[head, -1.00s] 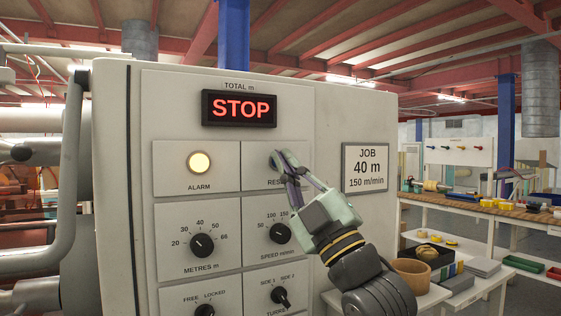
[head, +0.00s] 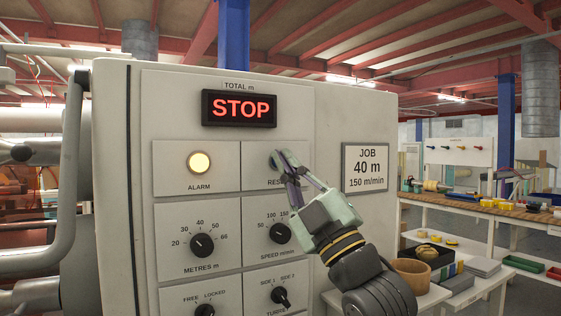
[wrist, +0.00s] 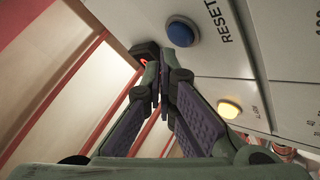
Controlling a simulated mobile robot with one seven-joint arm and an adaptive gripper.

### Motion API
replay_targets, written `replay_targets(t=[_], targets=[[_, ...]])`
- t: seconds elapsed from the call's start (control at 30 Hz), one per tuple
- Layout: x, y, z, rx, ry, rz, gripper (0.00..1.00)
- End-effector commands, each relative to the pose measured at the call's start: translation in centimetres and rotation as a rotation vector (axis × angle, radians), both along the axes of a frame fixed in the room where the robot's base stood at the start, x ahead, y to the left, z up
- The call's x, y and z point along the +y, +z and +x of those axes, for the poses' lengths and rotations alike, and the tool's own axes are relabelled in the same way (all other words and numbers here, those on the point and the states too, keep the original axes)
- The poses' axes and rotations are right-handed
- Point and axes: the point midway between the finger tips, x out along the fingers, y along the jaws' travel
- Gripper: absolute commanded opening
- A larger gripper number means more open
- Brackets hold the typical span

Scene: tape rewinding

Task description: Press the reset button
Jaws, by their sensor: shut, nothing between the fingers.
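The blue round reset button (wrist: 181,33) sits on the grey panel beside the word RESET in the wrist view. In the head view the button is mostly hidden behind my fingers, above the partly covered RESET label (head: 275,182). My gripper (head: 279,156) is shut and empty, its fingertips in front of the button's plate. In the wrist view the fingertips (wrist: 159,88) are beside the button, with a visible gap in the picture; I cannot tell their depth from the panel. The lit yellow alarm lamp (head: 199,162) is to the left, and the display (head: 240,108) reads STOP.
The metres dial (head: 203,244) and speed dial (head: 280,233) are below on the panel. A job sign (head: 366,167) reads 40 m, 150 m/min. A table with a round wooden container (head: 411,272) stands at the lower right. Pipes run along the left.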

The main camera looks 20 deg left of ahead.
Motion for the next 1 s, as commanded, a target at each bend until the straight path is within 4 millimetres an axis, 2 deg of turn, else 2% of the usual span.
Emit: replay_targets(t=[1.0], targets=[[0.85, 0.00, 0.66, 0.000, 0.000, 0.000, 0.00]])
